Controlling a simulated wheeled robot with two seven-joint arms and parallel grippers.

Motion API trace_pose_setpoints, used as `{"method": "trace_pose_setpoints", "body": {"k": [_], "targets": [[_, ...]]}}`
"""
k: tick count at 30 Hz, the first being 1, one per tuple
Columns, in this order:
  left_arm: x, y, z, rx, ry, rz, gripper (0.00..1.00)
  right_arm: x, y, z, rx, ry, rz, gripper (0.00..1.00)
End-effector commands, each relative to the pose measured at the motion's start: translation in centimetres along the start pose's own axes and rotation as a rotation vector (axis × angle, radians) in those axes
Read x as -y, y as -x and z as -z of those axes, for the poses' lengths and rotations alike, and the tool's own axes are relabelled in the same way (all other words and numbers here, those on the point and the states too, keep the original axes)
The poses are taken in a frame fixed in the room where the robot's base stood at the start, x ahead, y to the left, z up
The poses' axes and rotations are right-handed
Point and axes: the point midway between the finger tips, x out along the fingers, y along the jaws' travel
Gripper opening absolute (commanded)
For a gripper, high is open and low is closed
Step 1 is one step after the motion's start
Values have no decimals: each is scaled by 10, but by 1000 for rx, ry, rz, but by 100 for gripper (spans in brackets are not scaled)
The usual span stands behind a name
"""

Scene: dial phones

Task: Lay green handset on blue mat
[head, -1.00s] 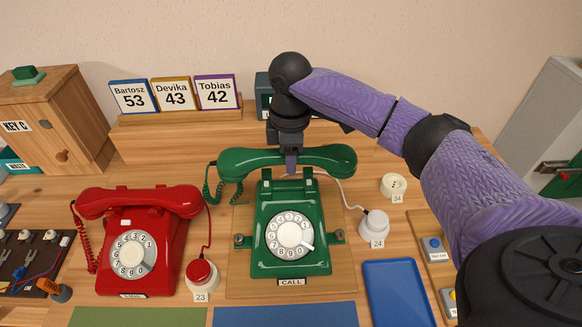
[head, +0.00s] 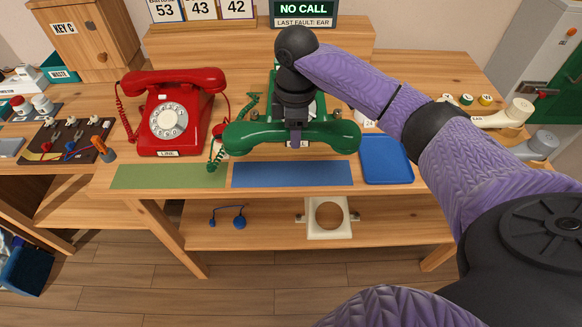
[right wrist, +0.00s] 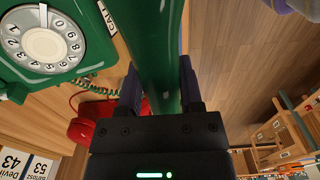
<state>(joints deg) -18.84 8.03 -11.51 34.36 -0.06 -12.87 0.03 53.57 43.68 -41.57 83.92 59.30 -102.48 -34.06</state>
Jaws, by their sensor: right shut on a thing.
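The green handset (head: 245,136) is held level in my right gripper (head: 296,140), which is shut around the middle of its grip. In the head view it hangs in front of the green phone (head: 318,108), hiding most of it, at the back edge of the blue mat (head: 292,175). How high it is above the mat I cannot tell. In the right wrist view the handset (right wrist: 158,50) runs between the fingers (right wrist: 160,90), and the phone's dial (right wrist: 42,45) shows at the left. The green cord (head: 215,152) trails at the handset's left end. My left gripper is out of view.
A red phone (head: 172,115) stands on the left with its handset on. A green mat (head: 170,176) lies left of the blue mat, and a blue tray (head: 386,160) lies right of it. Both mats lie near the table's front edge. The blue mat is bare.

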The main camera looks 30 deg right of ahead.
Motion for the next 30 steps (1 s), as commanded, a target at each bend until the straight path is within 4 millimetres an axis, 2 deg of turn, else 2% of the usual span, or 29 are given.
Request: {"method": "trace_pose_setpoints", "body": {"k": [7, 13, 15, 23, 24, 29, 30], "targets": [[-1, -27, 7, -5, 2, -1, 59, 0, -56, 0, 3, 1, 4, 0], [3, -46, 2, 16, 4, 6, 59, 1, -97, -1, 4, 0, 4, 0], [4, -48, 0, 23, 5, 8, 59, 1, -102, 0, 2, 1, 2, 0], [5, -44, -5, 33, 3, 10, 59, 0, -99, 0, 0, 1, 0, 0], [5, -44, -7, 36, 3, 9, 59, 0, -100, 0, 1, 1, 0, 49], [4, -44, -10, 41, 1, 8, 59, 0, -100, 0, 1, 1, 0, 82], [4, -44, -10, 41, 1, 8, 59, 0, -100, 0, 1, 1, 0, 82]]}}
